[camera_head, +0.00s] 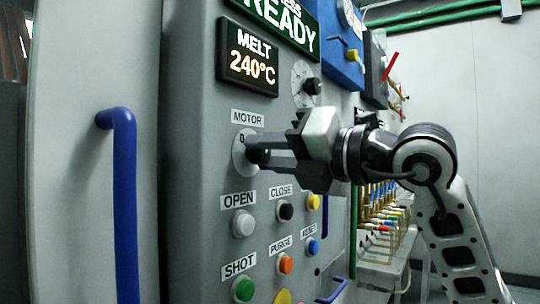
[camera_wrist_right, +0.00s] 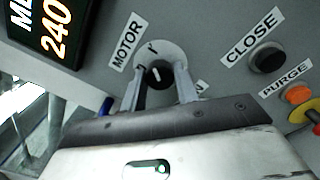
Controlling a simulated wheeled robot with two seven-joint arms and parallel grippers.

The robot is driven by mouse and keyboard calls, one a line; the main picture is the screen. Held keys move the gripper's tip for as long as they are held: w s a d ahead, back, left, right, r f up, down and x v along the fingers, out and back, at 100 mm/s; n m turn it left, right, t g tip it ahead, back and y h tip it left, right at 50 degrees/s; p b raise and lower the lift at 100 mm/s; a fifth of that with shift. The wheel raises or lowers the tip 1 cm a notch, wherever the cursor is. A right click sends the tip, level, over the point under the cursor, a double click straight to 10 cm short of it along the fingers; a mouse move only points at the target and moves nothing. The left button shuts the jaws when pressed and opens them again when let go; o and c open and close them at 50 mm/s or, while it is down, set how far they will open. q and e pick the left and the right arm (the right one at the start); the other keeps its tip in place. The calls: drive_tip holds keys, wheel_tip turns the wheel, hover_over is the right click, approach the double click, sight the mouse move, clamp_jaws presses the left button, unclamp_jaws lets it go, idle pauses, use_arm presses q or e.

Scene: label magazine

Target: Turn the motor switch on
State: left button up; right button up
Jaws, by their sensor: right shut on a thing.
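The motor switch is a dark rotary knob (camera_wrist_right: 156,75) with a short white pointer line, on a pale round plate (camera_head: 240,143) under the MOTOR label (camera_head: 247,118). A "0" mark shows on the plate in the head view, and an "I" mark in the wrist view. My right gripper (camera_head: 257,156) reaches in from the right and is shut on the knob, one finger on each side in the wrist view (camera_wrist_right: 158,80). The fingers hide most of the knob in the head view. I cannot tell surely which mark the pointer faces. My left gripper is not in view.
Below the switch are the OPEN button (camera_head: 243,223), CLOSE button (camera_head: 286,210), PURGE button (camera_head: 286,264) and SHOT button (camera_head: 243,289). The MELT display (camera_head: 249,58) reads 240°C above. A blue door handle (camera_head: 123,200) stands at left. Another dial (camera_head: 311,86) is above right.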

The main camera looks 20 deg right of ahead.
idle(0.5)
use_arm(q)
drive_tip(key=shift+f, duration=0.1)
use_arm(e)
drive_tip(key=o, duration=1)
drive_tip(key=shift+c, duration=0.2)
drive_tip(key=shift+s+d, duration=0.35)
drive_tip(key=shift+s, duration=0.05)
use_arm(q)
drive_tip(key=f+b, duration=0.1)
drive_tip(key=b, duration=0.1)
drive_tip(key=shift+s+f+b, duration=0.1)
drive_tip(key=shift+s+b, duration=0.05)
drive_tip(key=shift+b, duration=0.25)
use_arm(e)
drive_tip(key=v, duration=1.5)
drive_tip(key=shift+a, duration=0.2)
